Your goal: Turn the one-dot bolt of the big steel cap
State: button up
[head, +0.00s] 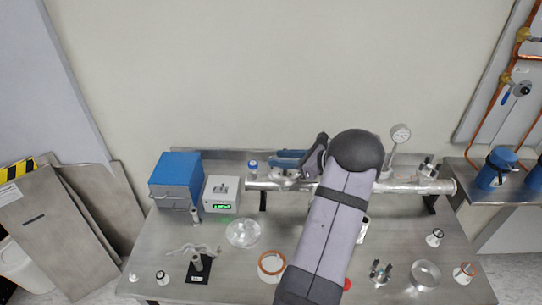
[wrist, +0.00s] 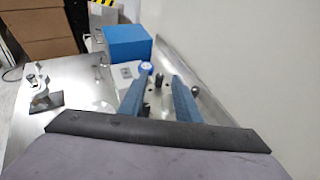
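My gripper (head: 288,158) reaches left from the arm, above the left part of the steel pipe (head: 262,184). In the wrist view its two blue fingers (wrist: 160,80) stand apart with a gap between them. A steel fitting (head: 284,174) sits on the pipe below the fingers; I cannot tell whether it is the big steel cap. In the wrist view a dark bolt (wrist: 158,80) shows between the fingertips, with no clear contact. Another dark bolt or knob (wrist: 195,91) stands just right of the right finger. Dot marks are too small to tell.
A blue box (head: 176,176) and a white unit with a green display (head: 221,194) stand left of the pipe. A blue-topped gauge (head: 253,165) is close left of the fingers. A dial gauge (head: 400,133) rises at right. Loose parts, including a glass dish (head: 242,233), lie in front.

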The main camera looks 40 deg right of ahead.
aim_at(271, 157)
jog(key=shift+p+x, duration=0.7)
jog(key=shift+x, duration=1.5)
grip_shut()
